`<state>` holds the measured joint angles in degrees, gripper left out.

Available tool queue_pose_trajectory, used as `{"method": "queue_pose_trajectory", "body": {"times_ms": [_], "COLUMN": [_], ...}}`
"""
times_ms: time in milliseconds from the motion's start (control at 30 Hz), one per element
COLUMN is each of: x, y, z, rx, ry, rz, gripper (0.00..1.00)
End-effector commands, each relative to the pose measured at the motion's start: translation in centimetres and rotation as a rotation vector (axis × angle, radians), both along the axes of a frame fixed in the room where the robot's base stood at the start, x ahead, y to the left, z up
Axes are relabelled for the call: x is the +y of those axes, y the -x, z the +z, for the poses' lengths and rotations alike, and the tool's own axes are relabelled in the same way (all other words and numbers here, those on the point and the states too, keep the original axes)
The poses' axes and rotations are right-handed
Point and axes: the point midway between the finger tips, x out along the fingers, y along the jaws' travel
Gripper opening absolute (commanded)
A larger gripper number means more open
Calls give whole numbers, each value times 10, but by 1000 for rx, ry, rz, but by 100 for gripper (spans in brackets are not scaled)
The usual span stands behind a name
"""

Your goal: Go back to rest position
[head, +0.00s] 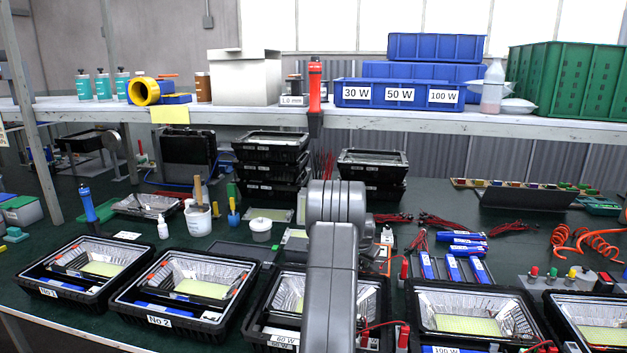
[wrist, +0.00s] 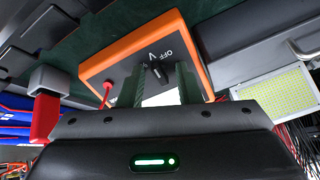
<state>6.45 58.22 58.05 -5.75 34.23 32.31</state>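My gripper (wrist: 160,85) shows in the wrist view with its two dark fingers apart and nothing held between them. Behind the fingers is an orange-framed meter (wrist: 117,65) with a dark dial (wrist: 157,69) marked OFF and V. The dial appears in the gap between the fingers; I cannot tell how far it is from them. In the head view my grey arm stands in front of the bench centre and hides my gripper and most of the meter.
Black floodlight housings line the bench front, including No 1 (head: 62,291) and No 2 (head: 157,320). Stacked housings (head: 270,169), a white cup (head: 198,219) and blue parts (head: 466,244) stand behind. A shelf (head: 420,122) with blue bins (head: 400,95) and a green crate (head: 567,80) spans the back.

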Motion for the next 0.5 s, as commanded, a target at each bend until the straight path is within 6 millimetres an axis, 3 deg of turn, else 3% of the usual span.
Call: {"method": "queue_pose_trajectory", "body": {"times_ms": [500], "x": [2], "y": [0], "z": [3], "rx": [-34], "ry": [-178], "rz": [-340], "gripper": [31]}}
